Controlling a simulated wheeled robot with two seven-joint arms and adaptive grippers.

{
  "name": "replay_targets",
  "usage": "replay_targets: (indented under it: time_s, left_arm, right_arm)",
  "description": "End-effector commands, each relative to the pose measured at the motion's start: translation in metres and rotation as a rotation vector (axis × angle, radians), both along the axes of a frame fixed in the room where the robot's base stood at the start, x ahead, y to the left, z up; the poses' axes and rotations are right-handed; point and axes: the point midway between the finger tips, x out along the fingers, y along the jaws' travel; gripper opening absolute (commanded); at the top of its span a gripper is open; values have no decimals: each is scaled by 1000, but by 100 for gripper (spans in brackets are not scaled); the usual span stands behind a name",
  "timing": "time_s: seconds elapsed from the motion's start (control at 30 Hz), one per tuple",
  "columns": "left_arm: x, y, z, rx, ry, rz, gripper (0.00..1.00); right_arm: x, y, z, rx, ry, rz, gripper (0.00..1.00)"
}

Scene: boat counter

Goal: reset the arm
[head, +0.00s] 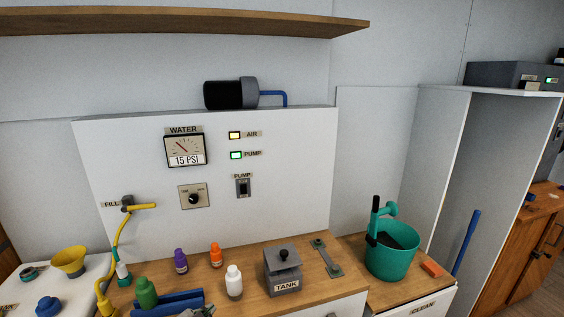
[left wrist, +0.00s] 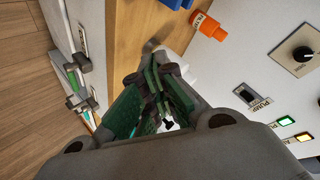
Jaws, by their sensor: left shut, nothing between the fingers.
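My left gripper (left wrist: 158,65) shows in the left wrist view, with its green-padded fingers drawn together and nothing held between them. Beyond its fingertips is the wooden counter (left wrist: 130,25), which also shows in the head view (head: 215,292). An orange bottle (left wrist: 208,25) lies beyond and to the right of the fingers in the wrist view, apart from them. A white object behind the fingers is mostly hidden.
The counter holds an orange bottle (head: 216,255), purple bottle (head: 180,261), white bottle (head: 234,283), green bottle (head: 146,293) and grey TANK box (head: 283,271). A teal bucket (head: 391,257) stands right. A white control panel (head: 285,165) rises behind; a shelf (head: 180,21) hangs above.

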Motion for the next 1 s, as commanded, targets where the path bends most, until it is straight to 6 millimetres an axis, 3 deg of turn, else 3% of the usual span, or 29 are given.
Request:
replay_targets:
  time_s: [0.5,0.73,1.0]
  left_arm:
    - [-121,3,-49,-230,440,363,0]
    - [-155,5,-56,-273,552,454,0]
    - [-184,6,-60,-307,644,532,0]
  right_arm:
    - [0,15,0,16,0,-6,40]
    - [0,18,0,19,0,-6,40]
    - [0,8,0,9,0,-3,40]
